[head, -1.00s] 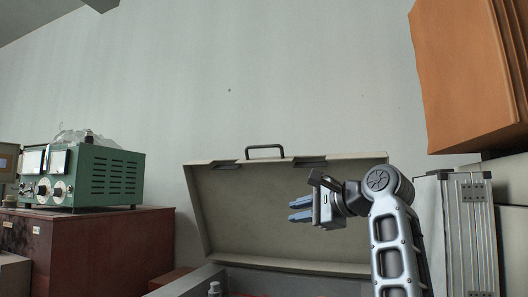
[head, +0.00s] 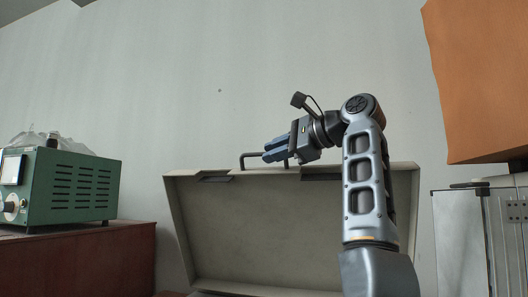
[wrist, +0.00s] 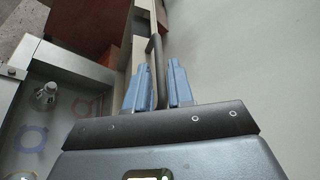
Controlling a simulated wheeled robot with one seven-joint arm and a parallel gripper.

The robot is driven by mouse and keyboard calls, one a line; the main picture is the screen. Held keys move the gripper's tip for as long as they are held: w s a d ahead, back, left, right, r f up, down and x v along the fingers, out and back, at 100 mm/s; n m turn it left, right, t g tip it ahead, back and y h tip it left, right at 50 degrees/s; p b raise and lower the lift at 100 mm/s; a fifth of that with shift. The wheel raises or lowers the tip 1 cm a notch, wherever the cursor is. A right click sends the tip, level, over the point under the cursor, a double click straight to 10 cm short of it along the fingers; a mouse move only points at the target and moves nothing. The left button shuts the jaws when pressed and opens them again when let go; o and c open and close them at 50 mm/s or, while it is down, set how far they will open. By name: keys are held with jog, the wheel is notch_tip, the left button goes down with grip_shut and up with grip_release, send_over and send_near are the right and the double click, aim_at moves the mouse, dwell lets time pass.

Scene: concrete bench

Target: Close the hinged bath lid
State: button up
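The bath lid (head: 260,230) is a beige-grey shallow shell standing open, its hollow inner side facing me. Its dark handle (head: 246,156) rises from the top edge. My gripper (head: 267,154) is at the handle, at the top of the lid. In the wrist view, its blue fingers (wrist: 157,78) are apart, one on each side of the handle bar (wrist: 156,50), with a gap showing. I cannot tell whether either finger touches the bar. The open bath (wrist: 55,57) shows at left in the wrist view, with a clear bottle-like item (wrist: 46,94) inside.
A green instrument (head: 72,188) stands on a dark red cabinet (head: 90,262) at left. A silver case (head: 463,240) stands right of the lid, below an orange-brown block (head: 485,80). The wall (head: 180,90) is behind the lid.

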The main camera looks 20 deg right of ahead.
jog(key=shift+p+x, duration=0.3)
jog(key=shift+x, duration=1.25)
grip_shut()
